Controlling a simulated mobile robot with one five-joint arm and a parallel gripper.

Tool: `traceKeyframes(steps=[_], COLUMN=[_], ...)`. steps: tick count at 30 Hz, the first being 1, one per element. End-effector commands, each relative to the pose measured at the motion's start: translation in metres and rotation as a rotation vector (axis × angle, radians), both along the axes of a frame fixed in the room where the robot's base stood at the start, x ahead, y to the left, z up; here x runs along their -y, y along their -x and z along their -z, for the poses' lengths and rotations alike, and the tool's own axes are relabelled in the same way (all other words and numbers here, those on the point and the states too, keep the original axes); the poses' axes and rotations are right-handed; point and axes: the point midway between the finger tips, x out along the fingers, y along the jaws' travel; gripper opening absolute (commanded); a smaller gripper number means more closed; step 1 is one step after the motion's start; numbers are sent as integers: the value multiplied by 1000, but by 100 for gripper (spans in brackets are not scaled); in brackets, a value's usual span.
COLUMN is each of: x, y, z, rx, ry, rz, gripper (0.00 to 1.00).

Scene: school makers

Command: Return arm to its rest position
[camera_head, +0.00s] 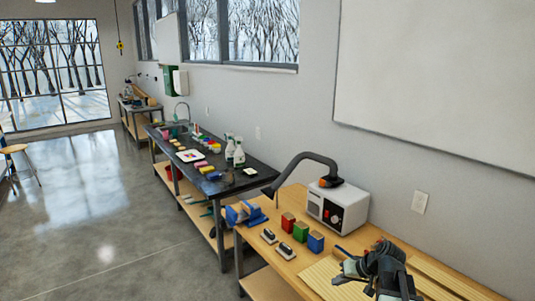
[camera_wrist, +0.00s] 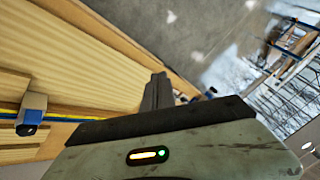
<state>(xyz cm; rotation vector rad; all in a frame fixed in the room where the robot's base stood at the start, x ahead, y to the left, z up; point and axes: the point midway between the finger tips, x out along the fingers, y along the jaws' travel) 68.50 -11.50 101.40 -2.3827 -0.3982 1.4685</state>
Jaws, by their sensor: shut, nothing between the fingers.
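My gripper (camera_head: 343,273) shows at the lower right of the head view, above the wooden bench (camera_head: 268,230). In the wrist view its fingers (camera_wrist: 157,92) point away from the camera, close together and empty. My arm stands over the bench's right part, near light wooden slats (camera_head: 318,279). No object is held. The wrist view looks past bench wood to the floor and windows, with the picture strongly tilted.
Red (camera_head: 288,222), green (camera_head: 301,231) and blue (camera_head: 315,241) blocks stand on the bench, beside a white box machine (camera_head: 338,206). A blue vise (camera_head: 244,213) sits at its far end. A dark table (camera_head: 220,186) with bottles stands beyond. Open floor (camera_head: 105,220) lies left.

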Motion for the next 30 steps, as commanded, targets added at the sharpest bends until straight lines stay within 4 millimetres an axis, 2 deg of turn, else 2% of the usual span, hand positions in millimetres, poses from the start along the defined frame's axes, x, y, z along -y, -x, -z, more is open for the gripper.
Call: traceKeyframes(steps=[1, 3, 6, 9, 10, 12, 15, 30], x=[-44, -91, -140, -162, -158, -134, -116, -116], y=[6, 19, 45, 76, 85, 99, 110, 112], z=[6, 16, 28, 39, 41, 44, 45, 45], rx=[-35, -94, -181, -278, -313, -380, -443, -462], ry=[30, 84, 173, 287, 326, 388, 437, 428], rz=[-70, -144, -217, -235, -216, -144, -62, -25], gripper=[0, 0, 0, 0, 0, 0, 0, 0])
